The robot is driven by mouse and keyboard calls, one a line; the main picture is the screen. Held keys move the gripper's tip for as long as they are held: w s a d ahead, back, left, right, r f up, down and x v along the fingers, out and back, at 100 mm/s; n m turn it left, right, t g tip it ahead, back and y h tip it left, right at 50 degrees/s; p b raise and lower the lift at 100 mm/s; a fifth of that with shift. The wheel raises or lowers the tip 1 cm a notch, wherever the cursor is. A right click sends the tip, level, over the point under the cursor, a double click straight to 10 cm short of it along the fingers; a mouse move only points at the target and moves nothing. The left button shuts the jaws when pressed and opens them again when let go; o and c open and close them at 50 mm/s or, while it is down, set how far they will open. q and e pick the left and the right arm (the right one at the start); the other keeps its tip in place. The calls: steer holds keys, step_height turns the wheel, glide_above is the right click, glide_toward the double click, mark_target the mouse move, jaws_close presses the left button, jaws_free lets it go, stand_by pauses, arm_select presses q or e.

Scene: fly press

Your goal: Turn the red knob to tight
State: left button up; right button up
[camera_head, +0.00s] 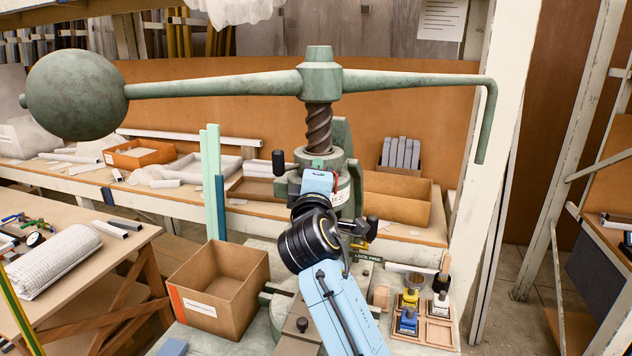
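The green fly press (319,83) stands in the middle, with its long ball-weighted handle across the top and its thick screw below. One of my arms, light blue and black, comes up from the bottom just right of centre, apparently the right one. It reaches the press head below the screw. Its gripper is hidden behind its own wrist, so I cannot see its fingers or any grasp. A small red patch shows beside the wrist; I cannot tell whether it is the red knob. No other red knob shows clearly. My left gripper is out of view.
A black-tipped lever (279,162) sticks up left of the press head, and another black knob (372,222) lies right. An open cardboard box (222,290) stands left of the press. A wooden tray (436,332) with small yellow, white and blue items is at right.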

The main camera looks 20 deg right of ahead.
stand_by(0.5)
steer(key=o, duration=0.9)
steer(key=shift+o, duration=0.2)
